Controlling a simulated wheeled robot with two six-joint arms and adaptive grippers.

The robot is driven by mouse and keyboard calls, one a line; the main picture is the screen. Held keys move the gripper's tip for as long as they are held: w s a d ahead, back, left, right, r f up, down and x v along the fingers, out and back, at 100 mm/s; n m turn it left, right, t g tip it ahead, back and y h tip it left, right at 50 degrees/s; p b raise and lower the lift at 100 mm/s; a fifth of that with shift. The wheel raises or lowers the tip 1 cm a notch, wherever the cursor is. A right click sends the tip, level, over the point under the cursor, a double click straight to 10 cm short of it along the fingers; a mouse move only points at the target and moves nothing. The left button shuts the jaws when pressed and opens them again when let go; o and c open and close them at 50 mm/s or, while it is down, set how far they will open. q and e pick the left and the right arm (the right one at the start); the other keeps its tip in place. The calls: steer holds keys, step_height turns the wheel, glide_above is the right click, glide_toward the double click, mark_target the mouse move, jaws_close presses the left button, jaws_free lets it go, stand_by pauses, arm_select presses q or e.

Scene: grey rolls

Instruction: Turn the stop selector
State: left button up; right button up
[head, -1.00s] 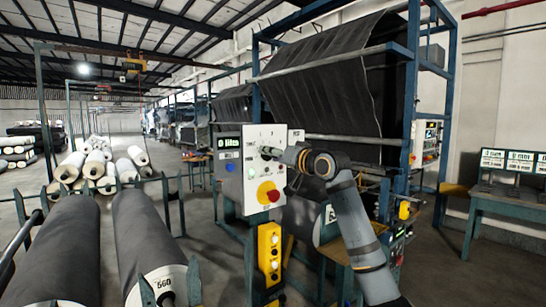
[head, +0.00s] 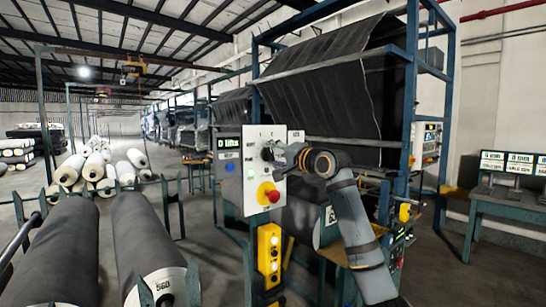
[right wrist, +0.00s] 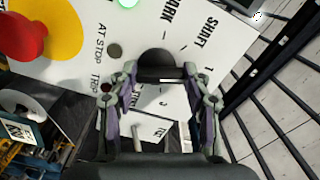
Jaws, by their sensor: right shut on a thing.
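The stop selector is a black round knob (right wrist: 158,64) on a white control panel (right wrist: 75,58). In the head view the panel (head: 256,196) stands upright, and the knob (head: 267,154) shows as a small dark spot near its top. My right gripper (right wrist: 161,72) is shut on the knob, with one finger on each side of it. In the head view my right gripper (head: 274,154) reaches the panel from the right and partly covers the markings. My left gripper is not in view.
A red mushroom button on a yellow plate (head: 264,188) sits low on the panel. A yellow button box (head: 269,250) hangs below. Large grey rolls (head: 148,240) lie at the left. A blue frame with dark cloth (head: 330,80) stands behind.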

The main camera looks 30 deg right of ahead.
stand_by(0.3)
steer(key=o, duration=1.2)
steer(key=shift+c, duration=0.2)
steer(key=s, duration=0.7)
steer(key=shift+s+d, duration=0.2)
steer(key=shift+d, duration=0.1)
